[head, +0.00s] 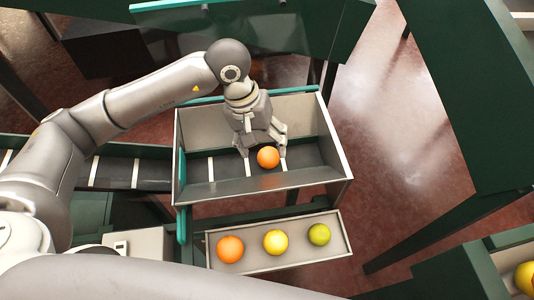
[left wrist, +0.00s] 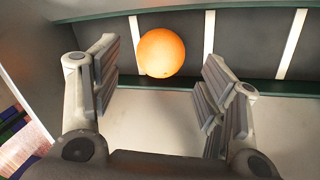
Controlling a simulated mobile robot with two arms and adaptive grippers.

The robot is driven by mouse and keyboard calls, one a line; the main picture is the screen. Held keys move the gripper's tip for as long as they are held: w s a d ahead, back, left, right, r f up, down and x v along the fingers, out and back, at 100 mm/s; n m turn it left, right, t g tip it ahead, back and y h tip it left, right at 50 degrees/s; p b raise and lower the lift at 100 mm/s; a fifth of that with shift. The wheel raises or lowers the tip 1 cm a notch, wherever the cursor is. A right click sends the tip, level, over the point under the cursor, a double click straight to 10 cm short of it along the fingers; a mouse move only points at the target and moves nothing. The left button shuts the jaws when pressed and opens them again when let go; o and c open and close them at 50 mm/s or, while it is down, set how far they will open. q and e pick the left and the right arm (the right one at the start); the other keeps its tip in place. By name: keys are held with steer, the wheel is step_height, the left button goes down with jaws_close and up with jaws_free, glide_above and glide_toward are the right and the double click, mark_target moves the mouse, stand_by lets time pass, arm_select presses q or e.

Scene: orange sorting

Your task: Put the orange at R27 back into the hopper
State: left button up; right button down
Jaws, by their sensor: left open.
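An orange (head: 268,157) lies on the dark, white-slatted belt inside a grey-walled bin (head: 312,120). My left gripper (head: 266,150) reaches down into the bin from above, right by this orange. In the left wrist view the gripper (left wrist: 160,95) is open, with the orange (left wrist: 161,52) near the fingertips, between the two fingers in the picture. No finger clearly touches it. I see no R27 label, and I cannot tell which part is the hopper. My right gripper is not in view.
A tray (head: 300,256) in front of the bin holds an orange fruit (head: 230,249), a yellow one (head: 275,242) and a green one (head: 319,234). The bin walls stand close around my left gripper. Another fruit (head: 525,278) shows at the lower right edge.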

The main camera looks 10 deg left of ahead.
arm_select(q)
steer(key=b+v, duration=0.1)
steer(key=v, duration=0.6)
steer(key=shift+r, duration=0.2)
steer(key=shift+s, duration=0.1)
